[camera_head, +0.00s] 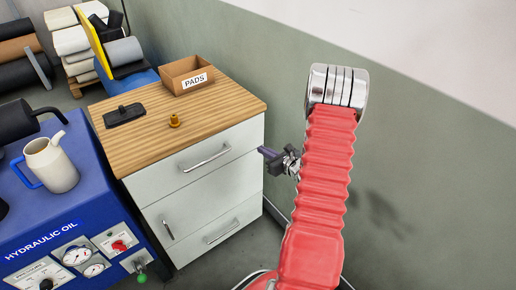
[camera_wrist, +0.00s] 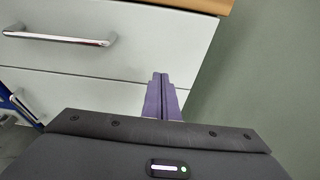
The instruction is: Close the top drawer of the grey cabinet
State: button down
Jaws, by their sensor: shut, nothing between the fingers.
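The grey cabinet (camera_head: 190,225) has pale fronts and a wooden top. Its top drawer (camera_head: 236,142) has a silver bar handle (camera_head: 206,160). The drawer front looks about flush with the fronts below; a small gap cannot be ruled out. In the wrist view the top drawer (camera_wrist: 150,50) and its handle (camera_wrist: 60,38) are at the upper left. My gripper (camera_head: 263,151), with purple fingers, is by the right end of the drawer front. In the wrist view my gripper (camera_wrist: 160,76) is shut and empty, its tips over the drawer's lower right part; contact cannot be told.
On the wooden top (camera_head: 145,155) are a PADS box (camera_head: 187,76), a brass piece (camera_head: 174,121) and a dark flat block (camera_head: 124,115). A blue hydraulic oil unit (camera_head: 85,205) with a jug (camera_head: 51,164) stands left. A green-grey wall (camera_head: 420,150) is right.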

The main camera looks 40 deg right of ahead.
jog(key=v, duration=0.5)
jog(key=shift+s, duration=0.25)
dwell(0.3)
